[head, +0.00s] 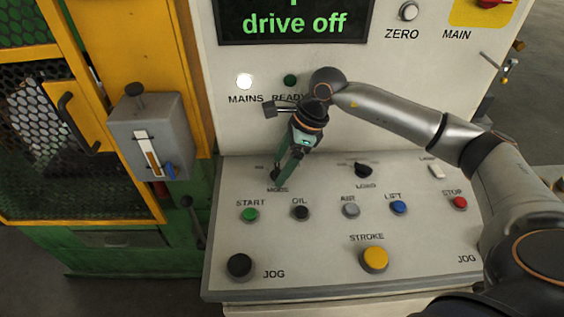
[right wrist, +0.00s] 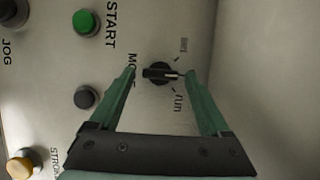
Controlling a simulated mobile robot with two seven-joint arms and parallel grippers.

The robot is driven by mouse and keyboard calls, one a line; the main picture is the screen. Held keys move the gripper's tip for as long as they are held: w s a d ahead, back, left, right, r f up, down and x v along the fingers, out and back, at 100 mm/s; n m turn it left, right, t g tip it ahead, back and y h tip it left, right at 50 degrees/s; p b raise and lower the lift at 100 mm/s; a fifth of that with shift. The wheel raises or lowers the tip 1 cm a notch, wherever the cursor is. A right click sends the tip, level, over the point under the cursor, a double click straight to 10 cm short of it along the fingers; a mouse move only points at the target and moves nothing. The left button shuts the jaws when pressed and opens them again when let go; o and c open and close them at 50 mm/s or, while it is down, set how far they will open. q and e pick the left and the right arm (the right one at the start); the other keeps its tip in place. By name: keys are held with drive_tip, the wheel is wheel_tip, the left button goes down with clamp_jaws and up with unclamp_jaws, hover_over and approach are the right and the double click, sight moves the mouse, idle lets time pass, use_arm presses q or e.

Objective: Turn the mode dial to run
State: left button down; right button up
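The mode dial (right wrist: 158,73) is a small black knob in the right wrist view. Its white pointer line points right in that picture, between the "run" label (right wrist: 178,102) and another label (right wrist: 183,45) too blurred to read. My right gripper (right wrist: 159,76) is open, with its green fingers on either side of the dial; I cannot tell whether they touch it. In the head view, my right gripper (head: 278,176) reaches down to the panel at the MODE label (head: 277,189) and hides the dial. My left gripper is not in view.
The sloped panel (head: 310,275) carries a green START button (head: 249,214), a black OIL button (head: 301,212), a LOAD dial (head: 363,170) and a yellow STROKE button (head: 374,258). The display (head: 294,22) reads "drive off". A grey lever box (head: 150,135) stands left.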

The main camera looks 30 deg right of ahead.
drive_tip(key=c, duration=1.2)
drive_tip(key=shift+m, duration=0.3)
drive_tip(key=m+b, duration=0.1)
drive_tip(key=m, duration=0.1)
drive_tip(key=m+t+h+b, duration=0.1)
drive_tip(key=m+b, duration=0.1)
drive_tip(key=shift+s+a+f+t, duration=0.1)
drive_tip(key=shift+s+a+t, duration=0.1)
drive_tip(key=shift+t, duration=0.1)
drive_tip(key=shift+a+m+t+h+b, duration=0.15)
drive_tip(key=shift+m+h+b, duration=0.35)
drive_tip(key=shift+m, duration=0.6)
drive_tip(key=shift+d+m+t+h+b, duration=0.1)
drive_tip(key=shift+m+t+h+b, duration=0.2)
drive_tip(key=shift+m+b, duration=0.55)
drive_tip(key=shift+m, duration=0.35)
drive_tip(key=o, duration=1.4)
drive_tip(key=shift+c, duration=0.2)
drive_tip(key=shift+s, duration=0.1)
